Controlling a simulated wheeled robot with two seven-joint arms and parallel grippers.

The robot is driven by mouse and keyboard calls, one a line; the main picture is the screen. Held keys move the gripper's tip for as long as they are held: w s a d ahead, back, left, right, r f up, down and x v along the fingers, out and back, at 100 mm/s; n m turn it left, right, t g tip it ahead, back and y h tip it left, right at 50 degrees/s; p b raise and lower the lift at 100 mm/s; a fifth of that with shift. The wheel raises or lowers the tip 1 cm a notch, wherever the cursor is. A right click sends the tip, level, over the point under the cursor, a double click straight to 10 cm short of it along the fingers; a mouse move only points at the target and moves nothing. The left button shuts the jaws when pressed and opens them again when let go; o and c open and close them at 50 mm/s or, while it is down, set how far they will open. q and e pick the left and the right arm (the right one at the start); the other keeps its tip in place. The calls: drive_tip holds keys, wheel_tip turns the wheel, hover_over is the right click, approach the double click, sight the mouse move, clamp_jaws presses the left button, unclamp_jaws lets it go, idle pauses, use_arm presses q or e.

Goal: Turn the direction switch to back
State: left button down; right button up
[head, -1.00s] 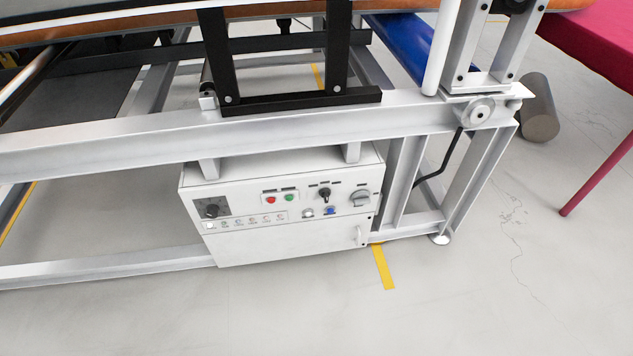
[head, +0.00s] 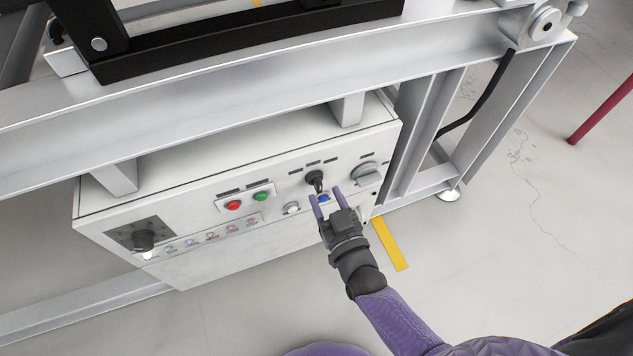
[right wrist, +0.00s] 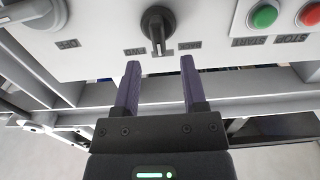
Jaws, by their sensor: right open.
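The direction switch (head: 315,179) is a black rotary knob on the front of the white control box. In the right wrist view the knob (right wrist: 157,28) has a narrow grip bar, with a small dark label on either side whose words I cannot read surely. My right gripper (head: 326,195) is open, its two purple fingers pointing at the panel just below the knob in the head view. In the right wrist view the fingers (right wrist: 160,63) are apart with nothing between them, and the knob lies just beyond their tips. My left gripper is not in view.
The control box (head: 130,205) also carries a red button (head: 233,205), a green button (head: 261,196), a blue button (head: 324,198), a grey rotary switch (head: 366,173) and a black dial (head: 143,240). A metal frame beam (head: 250,85) runs above the box. Open floor lies in front.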

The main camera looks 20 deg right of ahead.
sight(321, 187)
drive_tip(key=w, duration=0.2)
drive_tip(key=w+b, duration=0.1)
drive_tip(key=shift+f, duration=0.25)
drive_tip(key=shift+w+r, duration=0.2)
drive_tip(key=shift+w, duration=0.15)
drive_tip(key=shift+c, duration=0.2)
clamp_jaws()
